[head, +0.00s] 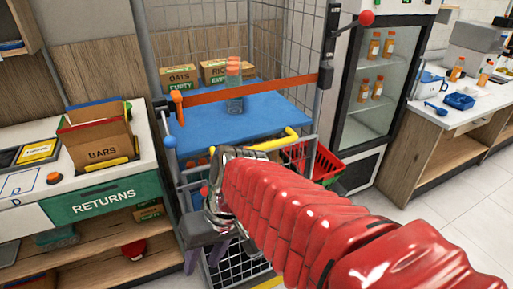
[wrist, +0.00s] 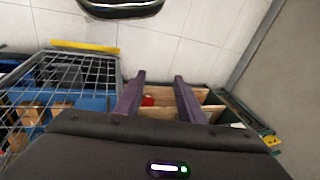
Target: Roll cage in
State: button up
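The roll cage (head: 285,82) is a grey wire-mesh cage with a blue shelf (head: 225,128), an orange strap (head: 265,88) across its front and a yellow handle bar (head: 278,141) below the shelf. It stands upright in the middle of the head view, and its mesh shows at the left of the wrist view (wrist: 75,75). My gripper (head: 205,258) hangs low in front of the cage, partly hidden by my red arm. In the wrist view its two purple fingers (wrist: 159,80) are apart with nothing held between them. I cannot tell whether it touches the cage.
The RETURNS counter (head: 100,203) is at left with a BARS box (head: 98,145). A red basket (head: 327,163) and a drinks fridge (head: 371,95) are at right. Tiled floor (head: 453,206) lies clear at far right.

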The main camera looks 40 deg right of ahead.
jog(key=f+m+y, duration=0.1)
jog(key=y, duration=0.1)
jog(key=m+t+h, duration=0.3)
jog(key=m+t, duration=1)
jog(key=t, duration=0.5)
send_near(262, 150)
jog(key=r+v, duration=0.1)
jog(key=v, duration=0.2)
jog(key=shift+f, duration=0.45)
jog(key=shift+w, duration=0.1)
jog(key=shift+x, duration=6.95)
jog(key=shift+f, duration=0.15)
